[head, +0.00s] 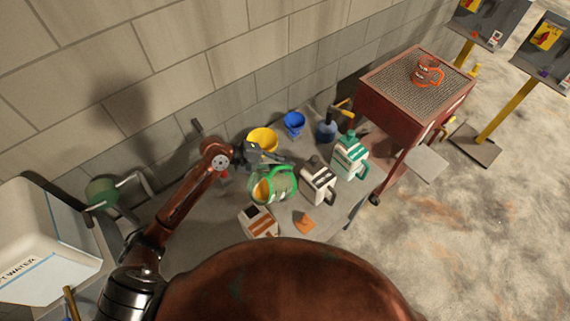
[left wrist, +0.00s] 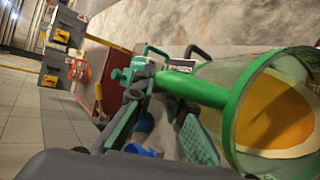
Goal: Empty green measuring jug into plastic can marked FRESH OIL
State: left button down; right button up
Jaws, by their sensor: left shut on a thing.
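The green measuring jug (head: 284,193) is clear-walled with a green rim and handle, and amber liquid shows inside it. It fills the right of the left wrist view (left wrist: 235,105), its handle reaching toward my fingers. My left gripper (head: 272,160) is shut on the jug at its handle side; its fingers also show in the left wrist view (left wrist: 160,125). I cannot tell whether the jug touches the bench. Three white cans stand near: one with green (head: 349,160), one with black (head: 318,184), one with brown (head: 259,222). Their labels are too small to read, so I cannot tell which says FRESH OIL.
A yellow bucket (head: 262,138) and a blue bucket (head: 293,123) stand behind the jug by the wall. A blue container (head: 326,130) is beside them. An orange piece (head: 305,224) lies in front. A red cart (head: 415,90) bears an orange jug (head: 428,71).

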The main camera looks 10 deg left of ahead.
aim_at(273, 170)
pick_arm(q)
jog(key=shift+s+a+r+h, duration=0.15)
jog(key=shift+a+r+h, duration=0.05)
jog(key=shift+h, duration=0.1)
dwell(0.4)
jog(key=shift+s+a+r+t, duration=0.15)
jog(key=shift+s+a+t, duration=0.05)
jog(key=shift+t, duration=0.1)
jog(key=shift+h, duration=0.3)
dwell(0.4)
jog(key=shift+s+a+r+m+t+h+b, duration=0.25)
jog(key=shift+s+a+m+t+h+b, duration=0.2)
jog(key=shift+b, duration=0.5)
dwell(0.8)
jog(key=shift+s+a+t+h+b, duration=0.25)
jog(key=shift+s+a+h+b, duration=0.35)
jog(key=shift+b, duration=0.7)
dwell(1.2)
jog(key=shift+s+a+m+h+b, duration=0.35)
jog(key=shift+h+b, duration=0.1)
jog(key=shift+b, duration=0.65)
dwell(1.0)
